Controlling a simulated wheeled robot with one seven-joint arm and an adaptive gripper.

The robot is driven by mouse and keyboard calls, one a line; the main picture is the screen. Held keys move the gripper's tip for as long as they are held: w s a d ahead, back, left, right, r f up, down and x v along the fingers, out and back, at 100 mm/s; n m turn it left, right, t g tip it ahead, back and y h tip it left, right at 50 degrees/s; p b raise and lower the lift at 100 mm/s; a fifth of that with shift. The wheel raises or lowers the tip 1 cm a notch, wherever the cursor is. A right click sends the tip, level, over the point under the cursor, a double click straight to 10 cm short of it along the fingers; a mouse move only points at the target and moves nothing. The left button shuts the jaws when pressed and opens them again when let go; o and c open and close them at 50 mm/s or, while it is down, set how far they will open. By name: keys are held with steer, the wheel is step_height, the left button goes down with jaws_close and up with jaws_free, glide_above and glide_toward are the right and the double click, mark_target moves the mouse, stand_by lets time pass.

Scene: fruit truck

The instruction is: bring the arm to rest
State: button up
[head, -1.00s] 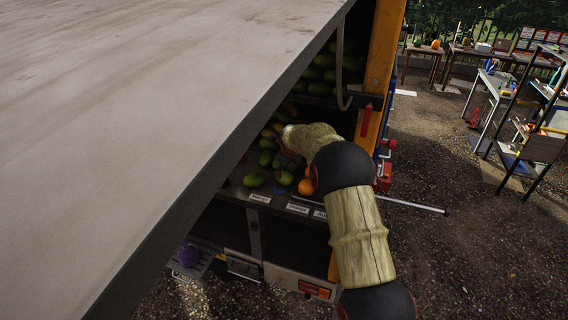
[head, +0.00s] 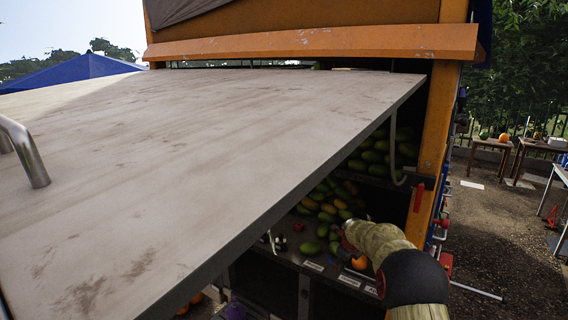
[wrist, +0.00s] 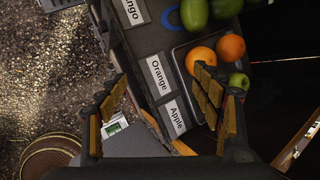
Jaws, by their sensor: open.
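My gripper (wrist: 160,82) is open and empty in the wrist view, its padded fingers spread wide above the front edge of the fruit shelf. The Orange label (wrist: 159,75) and the Apple label (wrist: 174,118) lie beneath the fingers. The right finger overlaps two oranges (wrist: 230,47) and a green apple (wrist: 239,81) in a tray. In the head view my arm (head: 380,245) reaches in from the lower right to the truck's shelf, and its end is partly hidden beside the fruit.
A large grey raised panel (head: 200,150) covers much of the head view and overhangs the shelf. Mangoes (head: 325,205) are piled at the back. An orange truck post (head: 437,140) stands right of the shelf. Open gravel (head: 500,235) and tables (head: 492,150) lie farther right.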

steer(key=s+f+n+g, duration=0.3)
steer(key=s+f+n, duration=0.3)
steer(key=s+n, duration=0.55)
steer(key=s+a+r+n+g+b, duration=0.1)
steer(key=s+r+n+b, duration=0.2)
steer(key=s, duration=0.6)
steer(key=s+a+r+n+b, duration=0.1)
steer(key=s+n+b, duration=0.2)
steer(key=s+n, duration=0.45)
steer(key=s+a+r+n+g+b, duration=0.1)
steer(key=s+r+n+b, duration=0.15)
steer(key=s, duration=0.85)
steer(key=s+a+f+n+t+b, duration=0.1)
steer(key=s+f+n+t+b, duration=0.1)
steer(key=s+b, duration=0.6)
steer(key=s+a+f+n+t+b, duration=0.1)
steer(key=s+b, duration=0.6)
steer(key=s, duration=0.7)
steer(key=shift+s+f+n+t+y+b, duration=0.15)
steer(key=shift+f+n+t+y+b, duration=0.25)
steer(key=shift+f+t, duration=0.3)
